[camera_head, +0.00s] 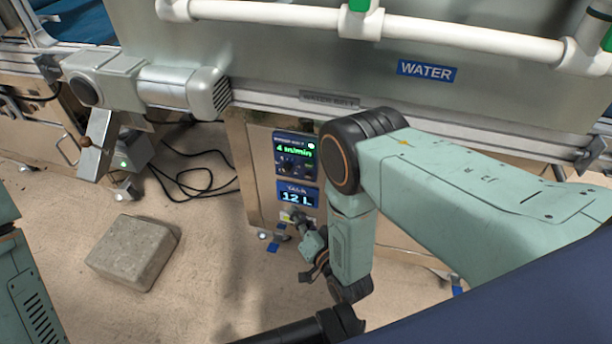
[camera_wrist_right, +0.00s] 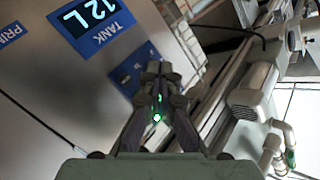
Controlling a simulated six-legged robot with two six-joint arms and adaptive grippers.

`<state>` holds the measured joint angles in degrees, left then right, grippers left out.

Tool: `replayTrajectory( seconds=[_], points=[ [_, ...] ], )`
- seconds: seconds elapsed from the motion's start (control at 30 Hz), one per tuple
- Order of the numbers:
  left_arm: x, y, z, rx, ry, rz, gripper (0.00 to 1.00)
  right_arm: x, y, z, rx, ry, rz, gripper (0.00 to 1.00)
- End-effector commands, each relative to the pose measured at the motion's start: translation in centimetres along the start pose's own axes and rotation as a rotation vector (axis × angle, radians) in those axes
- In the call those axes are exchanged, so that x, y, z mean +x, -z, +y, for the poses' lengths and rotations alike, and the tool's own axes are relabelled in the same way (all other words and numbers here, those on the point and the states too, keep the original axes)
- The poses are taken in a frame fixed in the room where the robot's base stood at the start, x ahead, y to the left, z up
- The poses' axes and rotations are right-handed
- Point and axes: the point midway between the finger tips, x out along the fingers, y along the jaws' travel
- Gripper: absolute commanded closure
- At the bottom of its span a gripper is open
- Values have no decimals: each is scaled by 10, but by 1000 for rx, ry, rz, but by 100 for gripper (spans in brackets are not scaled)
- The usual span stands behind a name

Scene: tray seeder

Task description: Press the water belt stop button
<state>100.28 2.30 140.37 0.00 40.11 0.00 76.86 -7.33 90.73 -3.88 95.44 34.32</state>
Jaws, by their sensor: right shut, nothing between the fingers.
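The water belt's control box carries a dark blue panel (camera_head: 296,155) that reads 4 m/min, with a knob and a small green light. Below it is the tank display (camera_head: 298,196) reading 12 L; this display also shows at the top left of the right wrist view (camera_wrist_right: 88,16). My right gripper (camera_head: 295,219) is low in front of the box, just under the tank display. In the right wrist view its fingers (camera_wrist_right: 154,70) are together and empty, beside a blue label (camera_wrist_right: 131,76). I cannot make out the stop button; the gripper may cover it.
A WATER sign (camera_head: 426,71) and white pipes (camera_head: 270,15) are on the machine above. A silver motor (camera_head: 150,85) juts out at left. A grey block (camera_head: 133,252) and black cables (camera_head: 185,178) lie on the floor. The floor between block and box is clear.

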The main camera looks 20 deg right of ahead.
Motion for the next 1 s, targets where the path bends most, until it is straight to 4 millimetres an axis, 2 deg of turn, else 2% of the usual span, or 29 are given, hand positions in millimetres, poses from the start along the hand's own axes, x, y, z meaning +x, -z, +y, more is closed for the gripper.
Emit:
replayTrajectory(
  seconds=[0.37,1.0],
  points=[
    [2,0,0,0,0,-1,60,3,2,4,0,-2,1,100],
    [32,0,0,0,0,0,60,56,38,39,-1,-2,1,100]
  ],
)
